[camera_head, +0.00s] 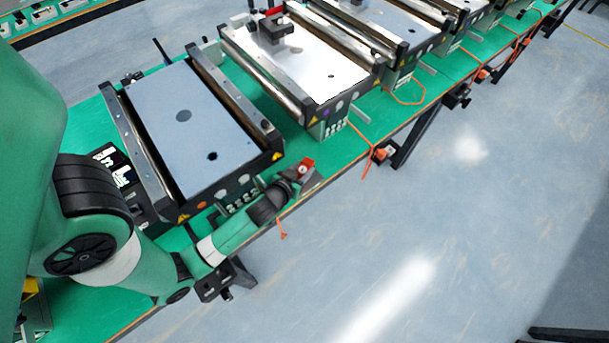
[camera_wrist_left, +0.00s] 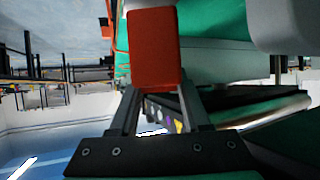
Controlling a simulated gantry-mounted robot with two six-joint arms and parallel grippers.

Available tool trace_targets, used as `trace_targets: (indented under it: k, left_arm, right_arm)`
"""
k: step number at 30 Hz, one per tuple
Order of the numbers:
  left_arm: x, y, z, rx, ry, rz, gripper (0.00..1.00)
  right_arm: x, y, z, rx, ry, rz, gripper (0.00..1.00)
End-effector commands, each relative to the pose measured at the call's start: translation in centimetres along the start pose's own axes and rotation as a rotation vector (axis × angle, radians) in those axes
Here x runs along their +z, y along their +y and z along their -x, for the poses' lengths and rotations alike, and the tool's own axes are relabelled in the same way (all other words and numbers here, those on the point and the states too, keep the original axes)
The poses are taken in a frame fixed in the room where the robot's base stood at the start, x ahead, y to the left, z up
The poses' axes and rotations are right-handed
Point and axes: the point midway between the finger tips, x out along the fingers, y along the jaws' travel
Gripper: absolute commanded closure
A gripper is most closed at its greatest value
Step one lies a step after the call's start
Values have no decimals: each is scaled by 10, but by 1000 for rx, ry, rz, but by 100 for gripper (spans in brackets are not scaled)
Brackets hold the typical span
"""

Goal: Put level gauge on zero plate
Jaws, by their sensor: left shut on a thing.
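My left gripper (camera_head: 292,177) is at the front edge of the green table, to the right of the nearest conveyor unit. It is shut on a red block (camera_head: 305,165), which I take to be the level gauge. In the left wrist view the red block (camera_wrist_left: 154,48) stands between the two fingers (camera_wrist_left: 156,95). I cannot tell whether it touches the table. The nearest unit has a flat grey plate (camera_head: 190,125) with a dark round spot and a small hole. I cannot tell for sure which plate is the zero plate.
A second unit with a bright plate (camera_head: 315,72) stands behind, bearing a dark device (camera_head: 270,28) with a red part. More units follow along the green table (camera_head: 340,135). Orange cables (camera_head: 365,160) hang at the table's front edge. The nearest plate's top is clear.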

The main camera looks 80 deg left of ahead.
Motion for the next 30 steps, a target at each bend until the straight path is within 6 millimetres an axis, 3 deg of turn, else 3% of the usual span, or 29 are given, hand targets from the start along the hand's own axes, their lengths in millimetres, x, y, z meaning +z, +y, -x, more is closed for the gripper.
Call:
trace_targets:
  k: [9, 14, 25, 26, 30]
  left_arm:
    - [9, -2, -23, -1, 2, -1, 100]
    - [34, -2, -36, 1, 0, -2, 100]
    - [38, -2, -37, 1, 2, -1, 100]
    - [38, -2, -37, 1, 0, -1, 49]
    - [37, -2, -36, 0, 0, -2, 24]
  right_arm:
    - [6, 0, 6, 0, 0, 0, 50]
    - [14, 0, 16, 0, 0, 0, 50]
    - [16, 0, 17, 0, 0, 0, 50]
    - [15, 0, 17, 0, 0, 0, 50]
    - [15, 0, 16, 0, 0, 0, 50]
